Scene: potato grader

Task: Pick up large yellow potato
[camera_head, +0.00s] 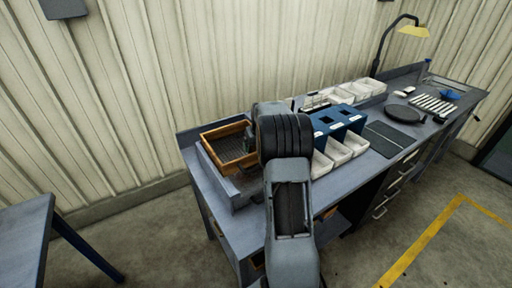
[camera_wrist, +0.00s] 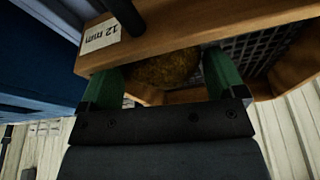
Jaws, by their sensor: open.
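In the wrist view, a rough yellow-brown potato (camera_wrist: 168,68) sits between the two green fingers of my gripper (camera_wrist: 165,82). The fingers stand apart on either side of it, and the picture does not show whether they touch it. The potato lies against the wooden sieve frame (camera_wrist: 190,35), which carries a "12 mm" label, and part of it is hidden by that frame and by my gripper.
A blue box with square openings (camera_head: 338,119) stands right of my arm, with white bins (camera_head: 340,153) in front and more white bins (camera_head: 355,90) behind. A dark round plate (camera_head: 402,114) and a lamp (camera_head: 413,31) are farther right. The wall is close behind.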

